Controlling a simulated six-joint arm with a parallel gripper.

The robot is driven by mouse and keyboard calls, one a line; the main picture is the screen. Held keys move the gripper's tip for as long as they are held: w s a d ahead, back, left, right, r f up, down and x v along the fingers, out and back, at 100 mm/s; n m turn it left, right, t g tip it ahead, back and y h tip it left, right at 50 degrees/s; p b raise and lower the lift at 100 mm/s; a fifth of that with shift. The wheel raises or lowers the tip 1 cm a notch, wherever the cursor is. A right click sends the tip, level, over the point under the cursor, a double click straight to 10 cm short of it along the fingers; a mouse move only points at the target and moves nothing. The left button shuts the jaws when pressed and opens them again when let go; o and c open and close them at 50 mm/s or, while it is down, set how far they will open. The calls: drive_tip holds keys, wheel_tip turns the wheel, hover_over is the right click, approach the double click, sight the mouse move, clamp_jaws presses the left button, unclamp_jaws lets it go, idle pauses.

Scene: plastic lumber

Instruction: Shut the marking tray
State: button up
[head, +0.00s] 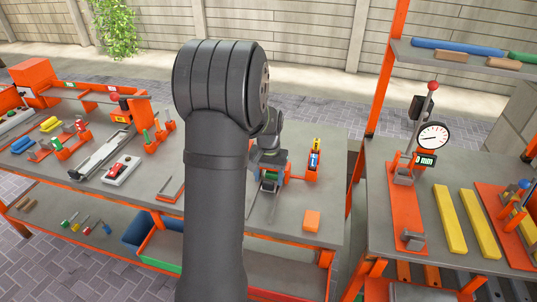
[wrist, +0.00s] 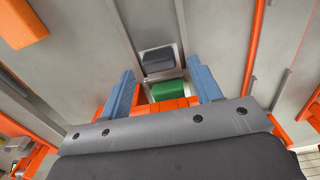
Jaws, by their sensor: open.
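In the wrist view, a light-framed tray, which looks like the marking tray (wrist: 181,50), lies ahead of my gripper (wrist: 162,82). A dark grey block (wrist: 158,59) and a green piece (wrist: 168,91) sit in or at it. My two blue fingers stand apart on either side of the green piece, with an orange part (wrist: 172,106) between them nearer the palm. I cannot tell whether the fingers touch the tray. In the head view, my gripper (head: 268,187) is low over the middle bench, partly behind my arm. The tray is too small and hidden there to make out.
An orange block (head: 312,220) lies at the front right of the bench (head: 325,190). A small blue-and-yellow item (head: 314,158) stands right of my gripper. A dial gauge stand (head: 432,137) and yellow bars (head: 450,220) occupy the right bench. Orange posts rise between the benches.

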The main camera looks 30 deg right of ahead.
wheel_tip(320, 180, up, 16)
idle(0.3)
drive_tip(key=shift+f, duration=0.15)
wheel_tip(320, 180, down, 17)
drive_tip(key=shift+f, duration=0.2)
drive_tip(key=shift+s+a, duration=0.1)
idle(0.6)
